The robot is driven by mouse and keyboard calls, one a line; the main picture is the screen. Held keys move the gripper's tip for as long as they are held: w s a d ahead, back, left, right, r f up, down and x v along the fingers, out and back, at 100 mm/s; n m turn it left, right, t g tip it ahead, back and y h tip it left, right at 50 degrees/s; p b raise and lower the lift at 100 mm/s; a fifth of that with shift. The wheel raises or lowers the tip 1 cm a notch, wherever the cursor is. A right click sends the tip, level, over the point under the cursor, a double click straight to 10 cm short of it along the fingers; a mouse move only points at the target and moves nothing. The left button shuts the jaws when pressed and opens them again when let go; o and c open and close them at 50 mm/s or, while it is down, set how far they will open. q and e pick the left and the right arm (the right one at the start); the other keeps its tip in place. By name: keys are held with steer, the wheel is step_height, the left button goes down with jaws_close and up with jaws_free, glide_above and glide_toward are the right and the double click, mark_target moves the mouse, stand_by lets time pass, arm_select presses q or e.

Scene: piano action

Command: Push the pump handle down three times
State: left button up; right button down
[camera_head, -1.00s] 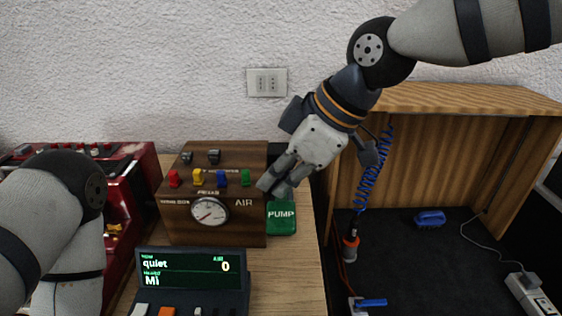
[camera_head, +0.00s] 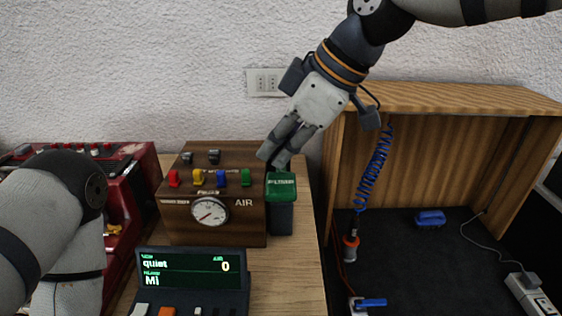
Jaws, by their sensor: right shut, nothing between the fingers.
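The pump has a green handle (camera_head: 281,186) on top of a dark grey body (camera_head: 281,219). It stands at the right side of the wooden AIR box (camera_head: 233,222). The handle is raised, with the body showing below it. My right gripper (camera_head: 270,161) is shut and empty. Its fingertips point down, just above and behind the handle's upper left edge; I cannot tell whether they touch it. My left arm comes in at the left, but its gripper is not in view.
The box carries a gauge (camera_head: 209,211) and several coloured levers. A display (camera_head: 191,273) reading AIR 0 stands in front. A red machine (camera_head: 121,190) is at the left. At the right, a wooden cabinet (camera_head: 446,156) holds a blue coiled hose (camera_head: 374,172).

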steer(key=shift+w+r, duration=0.25)
steer(key=shift+r, duration=0.3)
steer(key=shift+w+r, duration=0.2)
steer(key=shift+r, duration=0.3)
steer(key=shift+w+r, duration=0.35)
steer(key=shift+r, duration=0.4)
steer(key=shift+w+r, duration=0.35)
steer(key=shift+r, duration=0.45)
steer(key=shift+w+r, duration=0.35)
steer(key=shift+r, duration=0.4)
